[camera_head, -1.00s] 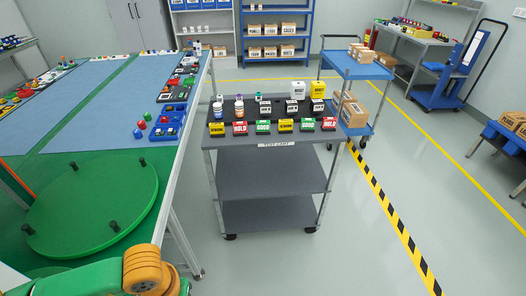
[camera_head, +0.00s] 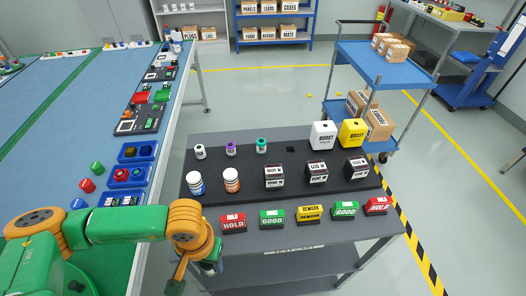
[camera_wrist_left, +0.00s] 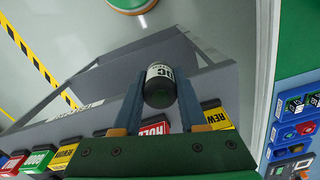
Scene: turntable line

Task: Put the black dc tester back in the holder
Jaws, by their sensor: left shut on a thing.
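My left gripper (camera_wrist_left: 160,100) is shut on the black dc tester (camera_wrist_left: 160,84), a dark cylinder with a white "DC" label. In the head view, the tester (camera_head: 212,267) is partly hidden by my left gripper (camera_head: 196,270), low in front of the cart's left front corner. The black holder (camera_head: 330,188) lies on the cart top, behind and to the right of the gripper. A dark square opening (camera_head: 290,150) shows empty in its back row, right of a green-topped cylinder (camera_head: 261,146). My right gripper is out of view.
Several label blocks (camera_head: 272,219) line the cart's front edge. The green-blue table (camera_head: 60,120) stands to the left. A blue trolley (camera_head: 365,62) stands behind.

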